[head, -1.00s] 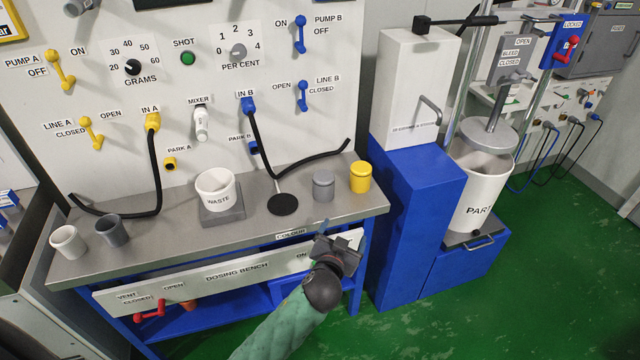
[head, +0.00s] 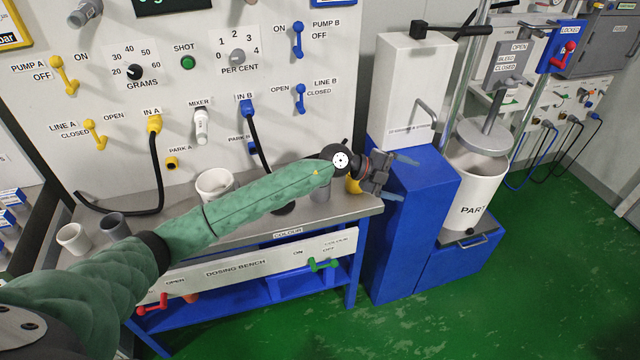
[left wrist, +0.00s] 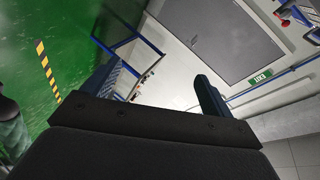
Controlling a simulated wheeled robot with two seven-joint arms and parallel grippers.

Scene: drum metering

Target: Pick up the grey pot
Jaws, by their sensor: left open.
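The grey pot (head: 320,194) stands on the dosing bench top, near its right end. My left forearm hides its upper part in the head view. The yellow pot (head: 353,185) is just right of it, mostly hidden behind my left wrist. My left gripper (head: 402,178) is open and empty, to the right of both pots, in front of the blue cabinet, with its fingers pointing right. My right gripper is not in view.
The white waste cup (head: 214,184) is partly behind my left arm. A white cup (head: 73,237) and a dark grey cup (head: 114,226) stand at the bench's left. A blue cabinet (head: 410,230) with a white unit rises right of the bench.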

